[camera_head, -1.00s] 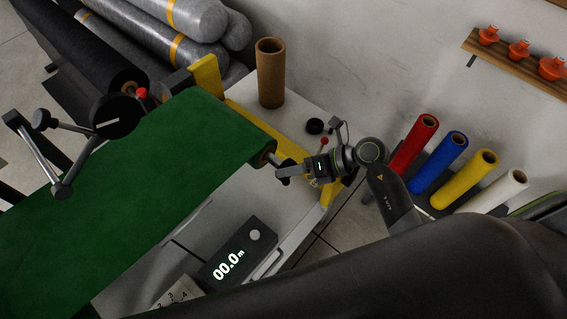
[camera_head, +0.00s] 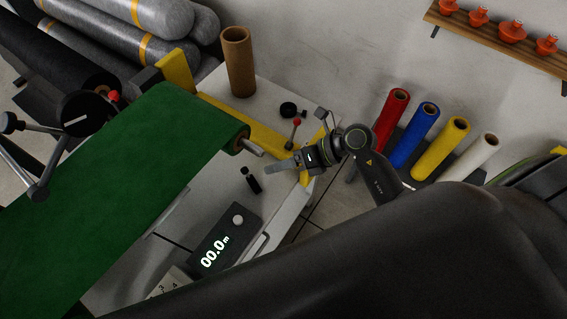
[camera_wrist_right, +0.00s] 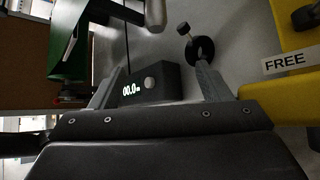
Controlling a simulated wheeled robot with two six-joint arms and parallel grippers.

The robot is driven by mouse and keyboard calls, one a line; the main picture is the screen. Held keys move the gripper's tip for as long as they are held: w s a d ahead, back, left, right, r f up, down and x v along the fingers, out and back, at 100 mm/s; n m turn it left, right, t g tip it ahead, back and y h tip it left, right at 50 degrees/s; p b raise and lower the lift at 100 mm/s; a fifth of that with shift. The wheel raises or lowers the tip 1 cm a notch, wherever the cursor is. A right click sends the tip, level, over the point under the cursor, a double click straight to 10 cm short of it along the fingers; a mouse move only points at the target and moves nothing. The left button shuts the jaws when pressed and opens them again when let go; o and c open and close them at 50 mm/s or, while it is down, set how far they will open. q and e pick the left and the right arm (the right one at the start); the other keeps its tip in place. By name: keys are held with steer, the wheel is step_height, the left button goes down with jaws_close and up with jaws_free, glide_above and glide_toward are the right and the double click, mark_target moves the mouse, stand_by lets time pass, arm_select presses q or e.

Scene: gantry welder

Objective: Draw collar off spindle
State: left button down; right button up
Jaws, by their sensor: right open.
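The bare silver spindle (camera_head: 252,148) sticks out of the end of the green roll (camera_head: 150,150), and its end shows at the top of the right wrist view (camera_wrist_right: 155,12). The black collar (camera_head: 252,181), with a small knob on a stem, is off the spindle, over the pale bench below it. In the right wrist view the collar (camera_wrist_right: 203,50) is just beyond one fingertip; I cannot tell whether it touches it. My right gripper (camera_head: 277,168) is open and empty, right of the collar and beyond the spindle's end. My left gripper is out of view.
A yellow frame (camera_head: 262,135) with a red-knobbed lever (camera_head: 296,123) stands behind the spindle. A black disc (camera_head: 289,109) and a brown tube (camera_head: 238,62) stand on the bench. A counter box (camera_head: 222,240) sits at the front. Coloured rolls (camera_head: 440,148) stand at the right.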

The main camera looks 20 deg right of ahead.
steer(key=shift+w+r, duration=0.1)
steer(key=shift+w, duration=0.1)
steer(key=shift+w+a+r, duration=0.1)
steer(key=shift+r, duration=0.05)
step_height(320, 180, up, 10)
steer(key=b, duration=0.2)
